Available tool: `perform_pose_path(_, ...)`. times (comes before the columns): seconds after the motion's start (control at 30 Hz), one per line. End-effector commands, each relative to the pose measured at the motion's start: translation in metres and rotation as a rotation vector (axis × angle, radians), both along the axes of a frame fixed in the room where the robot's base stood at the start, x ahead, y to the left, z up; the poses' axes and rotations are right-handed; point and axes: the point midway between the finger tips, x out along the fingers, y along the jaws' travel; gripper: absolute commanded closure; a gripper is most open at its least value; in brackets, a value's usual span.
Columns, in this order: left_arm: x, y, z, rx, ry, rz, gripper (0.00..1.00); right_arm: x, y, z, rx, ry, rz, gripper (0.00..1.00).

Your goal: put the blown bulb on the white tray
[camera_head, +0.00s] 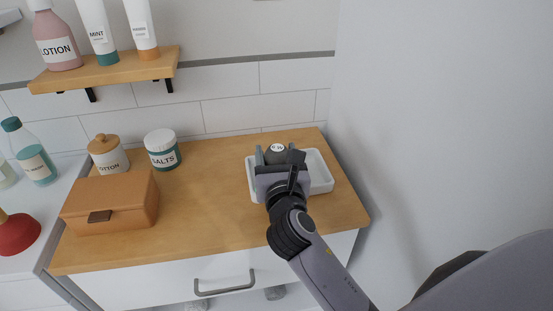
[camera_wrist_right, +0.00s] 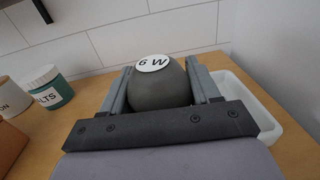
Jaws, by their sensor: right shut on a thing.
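The blown bulb (camera_head: 279,149) is dark grey with a white round label reading "6 W". My right gripper (camera_head: 274,155) is shut on it, with one finger on each side. In the right wrist view the bulb (camera_wrist_right: 160,88) sits between the two grey fingers, and its lower part is hidden by the gripper. The white tray (camera_head: 321,173) lies on the wooden top, and gripper and bulb cover its left and middle part in the head view. The tray (camera_wrist_right: 250,97) also shows right of the gripper in the wrist view. I cannot tell whether the bulb touches it.
A brown box (camera_head: 110,203), a cotton jar (camera_head: 107,154) and a salts jar (camera_head: 161,149) stand on the left of the wooden top (camera_head: 215,205). A wall rises right of the tray. A shelf (camera_head: 105,72) with bottles hangs at upper left.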

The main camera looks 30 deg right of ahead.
Motion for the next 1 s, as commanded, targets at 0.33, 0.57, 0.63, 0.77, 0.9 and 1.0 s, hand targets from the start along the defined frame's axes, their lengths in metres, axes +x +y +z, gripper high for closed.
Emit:
perform_pose_path(0.33, -0.0001, 0.0, -0.0015, 0.0, 0.0, 0.0, 0.57, 0.0002, -0.0001, -0.0034, -0.001, -0.002, 0.0, 0.69)
perform_pose_path(0.57, 0.0, 0.0, -0.0012, 0.001, 0.0, -0.001, 0.57, 0.0001, 0.0, -0.0036, 0.0, -0.002, 0.0, 0.14)
perform_pose_path(0.63, -0.0001, -0.0001, -0.0012, 0.001, 0.0, -0.001, 0.57, 0.0002, -0.0001, -0.0036, 0.0, -0.002, 0.0, 0.14)
perform_pose_path(0.77, -0.0001, 0.0, -0.0007, 0.001, 0.0, -0.001, 0.57, 0.0002, -0.0001, -0.0022, 0.0, -0.002, 0.0, 0.14)
perform_pose_path(0.9, 0.0, -0.0001, 0.0011, 0.0, 0.0, -0.001, 0.57, 0.0005, -0.0009, 0.0, -0.001, -0.002, 0.0, 0.14)
perform_pose_path(1.0, 0.0, -0.0001, 0.0032, 0.0, 0.0, -0.001, 0.57, 0.0014, -0.0023, 0.0006, -0.002, -0.002, 0.001, 0.14)
